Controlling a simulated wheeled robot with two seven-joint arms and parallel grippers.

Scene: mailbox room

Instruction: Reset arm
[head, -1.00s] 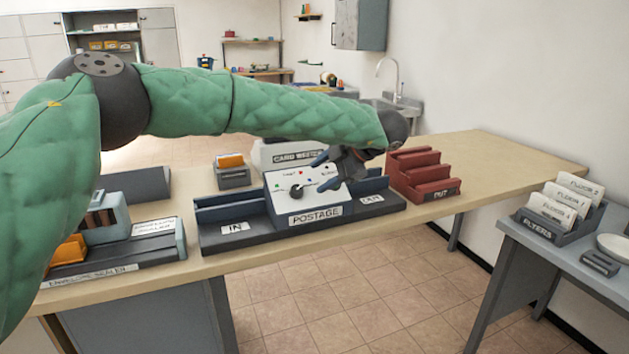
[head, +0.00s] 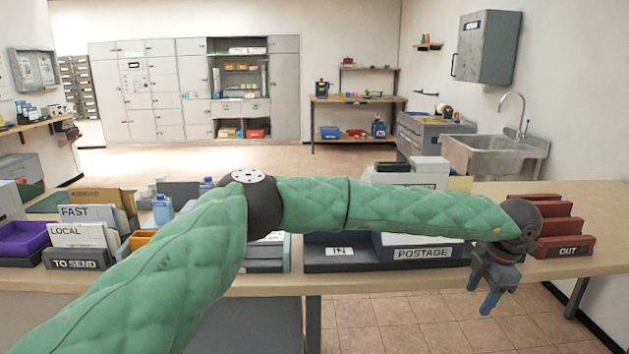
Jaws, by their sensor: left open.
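My left arm, in a green quilted sleeve, reaches in from the lower left across the head view. My left gripper (head: 479,290) is at its end on the right, fingers pointing down, open and empty. It shows in front of the table's front edge, between the postage machine (head: 420,252) and the red OUT rack (head: 566,236). The arm hides part of the postage machine and its IN tray (head: 338,253). My right gripper is not in view.
The long table (head: 603,210) runs across the view. A TO SEND sorter (head: 77,262) with FAST and LOCAL cards and a purple tray (head: 22,238) stand at left. A sink (head: 492,152) is behind at right. Open floor (head: 190,160) lies beyond the table.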

